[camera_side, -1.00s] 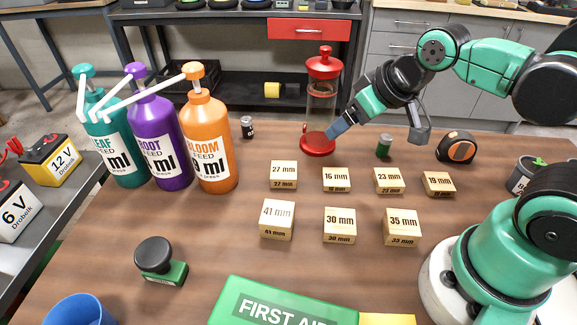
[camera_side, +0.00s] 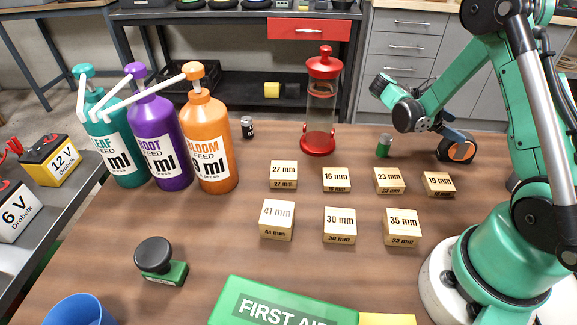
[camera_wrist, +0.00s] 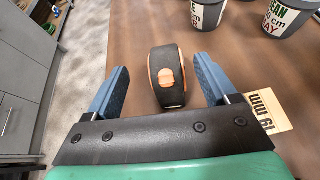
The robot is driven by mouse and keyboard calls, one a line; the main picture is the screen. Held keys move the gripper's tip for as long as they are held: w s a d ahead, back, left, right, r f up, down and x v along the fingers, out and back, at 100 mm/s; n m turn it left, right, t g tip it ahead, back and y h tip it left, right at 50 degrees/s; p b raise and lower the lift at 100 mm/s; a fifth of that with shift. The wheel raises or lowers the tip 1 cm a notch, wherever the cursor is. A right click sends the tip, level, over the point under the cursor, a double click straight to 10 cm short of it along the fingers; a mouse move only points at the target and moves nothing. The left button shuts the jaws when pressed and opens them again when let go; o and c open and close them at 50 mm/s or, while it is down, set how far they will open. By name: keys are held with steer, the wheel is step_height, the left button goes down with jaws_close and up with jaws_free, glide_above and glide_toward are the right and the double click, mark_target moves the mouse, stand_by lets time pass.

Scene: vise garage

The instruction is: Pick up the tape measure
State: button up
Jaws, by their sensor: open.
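The tape measure (camera_side: 457,147) is black with orange and stands on the table at the back right in the side view. In the wrist view the tape measure (camera_wrist: 167,78) lies between the two blue fingers, with its orange button facing up. My gripper (camera_wrist: 160,82) is open, with a finger on each side of the tape measure and a gap on both sides. In the side view my gripper (camera_side: 452,140) is at the tape measure, and one blue-grey finger partly covers it.
A wooden block marked 19 mm (camera_side: 438,184) lies close in front, also beside the right finger in the wrist view (camera_wrist: 268,115). A small green cylinder (camera_side: 384,145) stands to the left. The table edge is near.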

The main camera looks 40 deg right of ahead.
mark_target(472, 138)
steer(key=shift+s+d+f+g, duration=0.25)
steer(key=shift+s+f+g, duration=0.05)
steer(key=shift+s, duration=0.2)
steer(key=shift+x, duration=2.6)
steer(key=shift+w, duration=0.1)
jaws_close()
